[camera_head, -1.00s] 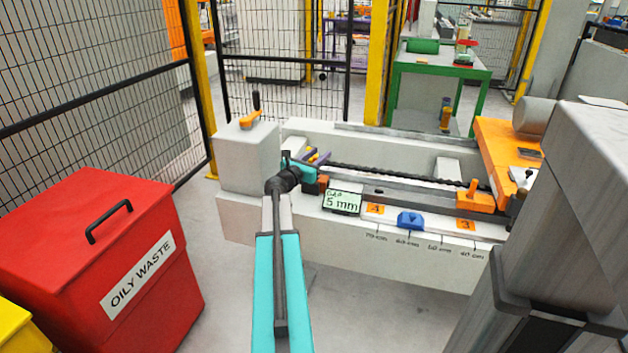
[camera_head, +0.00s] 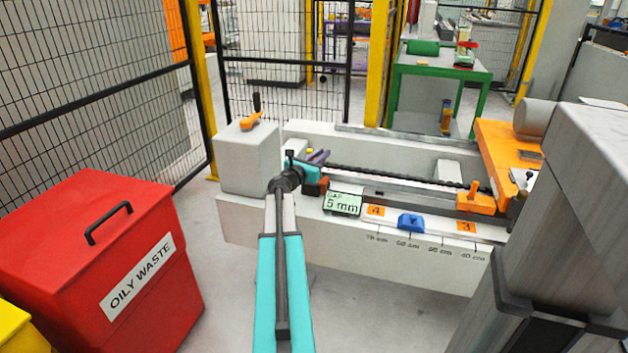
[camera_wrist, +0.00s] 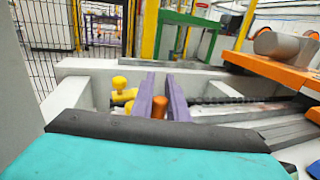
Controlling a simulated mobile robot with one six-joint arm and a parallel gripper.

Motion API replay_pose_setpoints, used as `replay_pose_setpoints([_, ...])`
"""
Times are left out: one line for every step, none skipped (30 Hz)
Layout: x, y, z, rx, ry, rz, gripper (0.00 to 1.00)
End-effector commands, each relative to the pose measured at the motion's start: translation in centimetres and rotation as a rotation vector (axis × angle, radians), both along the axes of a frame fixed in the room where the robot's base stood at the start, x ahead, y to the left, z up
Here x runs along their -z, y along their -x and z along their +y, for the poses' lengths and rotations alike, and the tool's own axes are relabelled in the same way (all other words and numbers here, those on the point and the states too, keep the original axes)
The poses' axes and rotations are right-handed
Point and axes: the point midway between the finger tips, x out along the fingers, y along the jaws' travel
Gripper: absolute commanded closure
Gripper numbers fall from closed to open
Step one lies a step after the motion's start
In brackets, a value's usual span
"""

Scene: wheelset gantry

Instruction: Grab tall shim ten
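My gripper (camera_head: 318,155), with a teal body and purple fingers, is over the left part of the pale machine bed. In the wrist view the purple fingers (camera_wrist: 160,82) stand apart with a gap between them. An orange-brown round-topped piece (camera_wrist: 159,107) shows in that gap; I cannot tell whether it touches a finger. Yellow knobbed pieces (camera_wrist: 122,95) are just left of the left finger. No label reading ten is legible, so I cannot tell which piece is tall shim ten. The gripper body hides what is below it.
A green sign reading "GAP 5 mm" (camera_head: 342,203) stands right of the gripper. A blue block (camera_head: 411,223) sits between orange labels 4 and 3. A grey block with an orange-handled lever (camera_head: 251,121) stands left. A red oily waste bin (camera_head: 100,250) is at lower left.

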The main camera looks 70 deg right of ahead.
Motion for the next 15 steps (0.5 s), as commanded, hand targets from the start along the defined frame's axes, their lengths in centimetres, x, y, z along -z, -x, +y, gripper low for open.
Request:
replay_pose_setpoints([0.01,0.02,-0.01,0.000,0.000,0.000,1.00])
replay_pose_setpoints([0.01,0.02,-0.01,0.000,0.000,0.000,1.00])
replay_pose_setpoints([0.01,0.02,-0.01,0.000,0.000,0.000,1.00])
replay_pose_setpoints([0.01,0.02,-0.01,0.000,0.000,0.000,1.00])
replay_pose_setpoints([-0.02,0.03,-0.01,0.000,0.000,0.000,1.00])
replay_pose_setpoints([-0.02,0.03,-0.01,0.000,0.000,0.000,1.00])
replay_pose_setpoints([-0.02,0.03,-0.01,0.000,0.000,0.000,1.00])
replay_pose_setpoints([-0.02,0.03,-0.01,0.000,0.000,0.000,1.00])
replay_pose_setpoints([-0.02,0.04,-0.01,0.001,0.000,0.000,1.00])
replay_pose_setpoints([-0.02,0.04,-0.01,0.001,0.000,0.000,1.00])
replay_pose_setpoints([-0.03,0.05,-0.02,0.001,0.000,0.000,1.00])
replay_pose_setpoints([-0.06,0.04,-0.01,0.001,0.000,0.000,1.00])
replay_pose_setpoints([-0.10,0.03,-0.01,0.001,0.000,0.000,1.00])
replay_pose_setpoints([-0.16,0.03,-0.01,0.001,0.000,0.000,1.00])
replay_pose_setpoints([-0.26,0.02,-0.01,0.000,0.000,0.000,1.00])
